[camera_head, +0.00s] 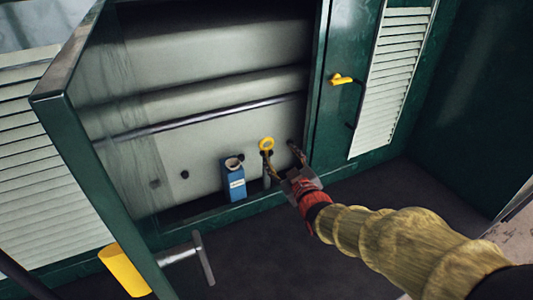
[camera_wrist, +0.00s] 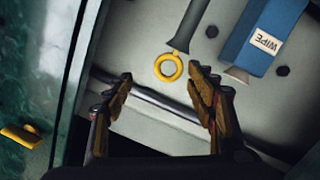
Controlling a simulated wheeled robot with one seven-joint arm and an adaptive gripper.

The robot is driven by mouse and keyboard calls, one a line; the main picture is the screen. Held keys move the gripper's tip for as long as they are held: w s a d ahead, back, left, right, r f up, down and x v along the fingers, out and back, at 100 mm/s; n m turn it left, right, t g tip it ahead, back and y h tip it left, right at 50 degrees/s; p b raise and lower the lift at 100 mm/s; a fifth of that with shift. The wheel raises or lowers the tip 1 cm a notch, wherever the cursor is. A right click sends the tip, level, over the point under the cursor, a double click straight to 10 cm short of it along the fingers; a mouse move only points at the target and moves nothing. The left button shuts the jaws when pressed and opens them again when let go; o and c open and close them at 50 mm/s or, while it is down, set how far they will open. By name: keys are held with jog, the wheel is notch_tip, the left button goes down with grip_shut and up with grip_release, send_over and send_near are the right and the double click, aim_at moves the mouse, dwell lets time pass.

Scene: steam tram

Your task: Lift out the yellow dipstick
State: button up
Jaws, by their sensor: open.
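The yellow dipstick's ring handle (camera_head: 267,144) stands at the top of a dark tube inside the open green cabinet. In the wrist view the ring (camera_wrist: 168,68) shows whole, at the end of the grey tube, and the picture is turned over. The dipstick's shaft is hidden in the tube. My gripper (camera_head: 282,159) is open, just to the right of the ring in the head view. In the wrist view the fingertips (camera_wrist: 163,77) lie on either side of the ring, with nothing held. I cannot tell whether a finger touches it.
A blue box (camera_head: 233,183) labelled WIPE stands left of the tube. A horizontal rod (camera_head: 200,120) crosses the pale cabinet back above the ring. The open cabinet door (camera_head: 100,150) is at left, with a T-shaped handle (camera_head: 204,258). A yellow latch (camera_head: 340,79) is on the right panel.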

aim_at(265, 141)
jog(key=shift+n+t+y, duration=0.6)
jog(key=shift+n+y, duration=0.1)
jog(key=shift+y, duration=0.1)
jog(key=x, duration=0.3)
jog(key=a+x, duration=0.1)
jog(key=x, duration=0.5)
jog(key=shift+a+f, duration=0.2)
jog(key=shift+a, duration=0.2)
jog(key=shift+s, duration=0.1)
jog(key=shift+c, duration=1.3)
jog(key=c, duration=1.1)
grip_shut()
